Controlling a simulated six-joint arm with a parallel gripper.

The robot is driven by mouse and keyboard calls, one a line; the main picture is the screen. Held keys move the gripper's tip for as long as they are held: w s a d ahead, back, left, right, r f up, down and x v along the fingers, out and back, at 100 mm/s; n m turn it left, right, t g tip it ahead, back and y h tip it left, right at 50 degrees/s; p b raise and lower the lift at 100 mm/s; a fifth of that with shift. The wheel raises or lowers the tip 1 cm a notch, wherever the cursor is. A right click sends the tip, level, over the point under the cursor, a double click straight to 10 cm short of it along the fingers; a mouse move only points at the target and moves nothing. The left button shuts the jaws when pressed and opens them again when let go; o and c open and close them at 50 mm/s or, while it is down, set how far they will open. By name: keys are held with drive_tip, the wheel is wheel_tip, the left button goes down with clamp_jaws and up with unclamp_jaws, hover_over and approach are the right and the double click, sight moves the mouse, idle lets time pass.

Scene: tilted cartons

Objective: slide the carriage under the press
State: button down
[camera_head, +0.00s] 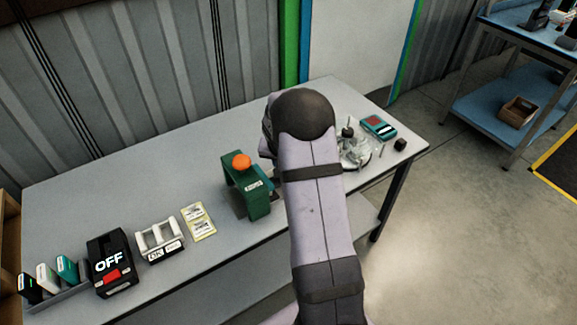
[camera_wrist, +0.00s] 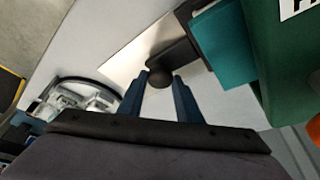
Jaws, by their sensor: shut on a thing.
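The press is a green frame (camera_head: 255,198) with an orange knob (camera_head: 241,161) on top, left of my arm in the head view. Its green side also fills the right of the wrist view (camera_wrist: 282,55). The dark carriage (camera_wrist: 178,52) ends in a round black knob (camera_wrist: 157,66). A teal block (camera_wrist: 222,45) lies between the dark part and the press; I cannot tell whether it belongs to the carriage. My gripper (camera_wrist: 160,79) is shut on the knob, one blue finger on each side. In the head view my arm hides the gripper and most of the carriage.
A clear-looking device (camera_head: 354,152), a teal and red box (camera_head: 379,127) and a small black block (camera_head: 400,144) stand right of my arm. Yellow cards (camera_head: 198,221), a white holder (camera_head: 160,240), a black OFF box (camera_head: 110,265) and small cartons (camera_head: 67,268) stand left of the press.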

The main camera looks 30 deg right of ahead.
drive_tip(key=c, duration=1.3)
unclamp_jaws()
drive_tip(key=shift+b+v, duration=0.7)
drive_tip(key=shift+v, duration=3)
drive_tip(key=shift+d, duration=0.1)
